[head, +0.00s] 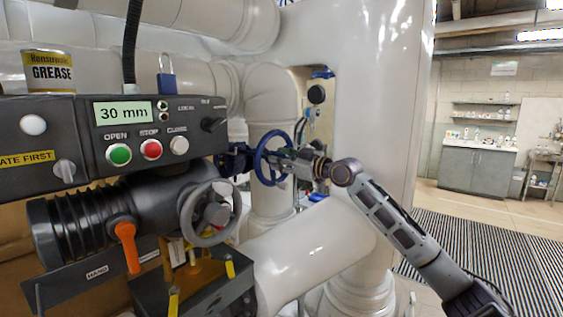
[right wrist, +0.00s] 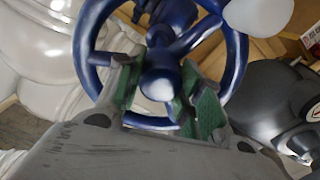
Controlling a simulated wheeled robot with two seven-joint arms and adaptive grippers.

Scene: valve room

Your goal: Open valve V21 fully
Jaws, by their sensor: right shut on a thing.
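A blue handwheel (head: 259,160) stands upright on a blue valve in the middle of the head view. My right gripper (head: 284,160) reaches it from the right. In the right wrist view, the gripper's green-padded fingers (right wrist: 162,92) sit on either side of the hub of the blue handwheel (right wrist: 236,62), shut on it. No tag reading V21 is legible on this wheel. My left gripper is out of view.
A grease can (head: 48,72) stands on top. Large white pipes (head: 310,250) surround the valve. Open floor lies right.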

